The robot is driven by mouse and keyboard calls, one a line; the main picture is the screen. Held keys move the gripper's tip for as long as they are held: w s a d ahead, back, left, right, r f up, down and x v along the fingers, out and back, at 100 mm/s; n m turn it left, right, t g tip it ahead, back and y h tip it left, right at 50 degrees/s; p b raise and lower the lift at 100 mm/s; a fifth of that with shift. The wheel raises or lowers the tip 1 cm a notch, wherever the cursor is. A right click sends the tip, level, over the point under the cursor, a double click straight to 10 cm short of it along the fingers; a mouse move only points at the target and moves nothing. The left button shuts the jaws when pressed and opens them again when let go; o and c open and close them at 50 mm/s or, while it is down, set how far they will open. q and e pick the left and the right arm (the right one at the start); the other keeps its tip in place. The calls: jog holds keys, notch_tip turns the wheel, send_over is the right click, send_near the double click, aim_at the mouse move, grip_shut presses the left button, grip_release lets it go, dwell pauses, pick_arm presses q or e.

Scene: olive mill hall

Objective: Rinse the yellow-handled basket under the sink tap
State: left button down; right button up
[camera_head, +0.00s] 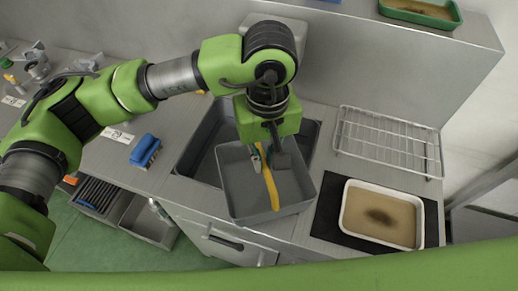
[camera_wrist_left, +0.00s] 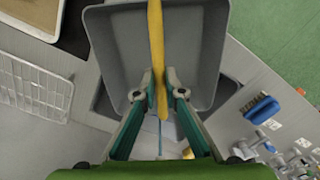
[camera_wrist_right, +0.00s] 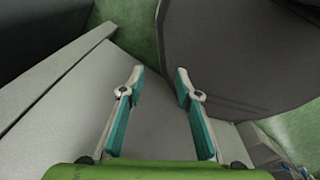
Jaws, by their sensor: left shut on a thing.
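The grey basket (camera_head: 262,196) hangs over the front part of the sink (camera_head: 196,158) and overlaps the counter's front edge. Its yellow handle (camera_head: 271,188) runs across its open top. My left gripper (camera_head: 268,155) is over the basket; in the left wrist view its fingers (camera_wrist_left: 159,85) are shut on the yellow handle (camera_wrist_left: 156,40). The basket looks empty in the visible part. I cannot make out the sink tap for sure; my left arm covers the sink's back. My right gripper (camera_wrist_right: 160,82) is open and empty in the right wrist view.
A wire rack (camera_head: 388,142) and a white tray (camera_head: 346,215) of brownish stuff on a black mat (camera_head: 324,218) lie right of the sink. A blue brush (camera_head: 145,151) lies left. An open drawer (camera_head: 146,222) juts out below. A green tray (camera_head: 440,14) sits on the ledge.

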pick_arm(q)
jog(key=shift+r, duration=0.1)
jog(key=s+r, duration=0.4)
jog(key=s, duration=0.1)
jog(key=shift+a, duration=0.2)
pick_arm(e)
jog(key=shift+r, duration=0.1)
dwell(0.5)
grip_shut()
pick_arm(q)
jog(key=shift+a+f, duration=0.1)
pick_arm(e)
jog(key=shift+d, duration=0.1)
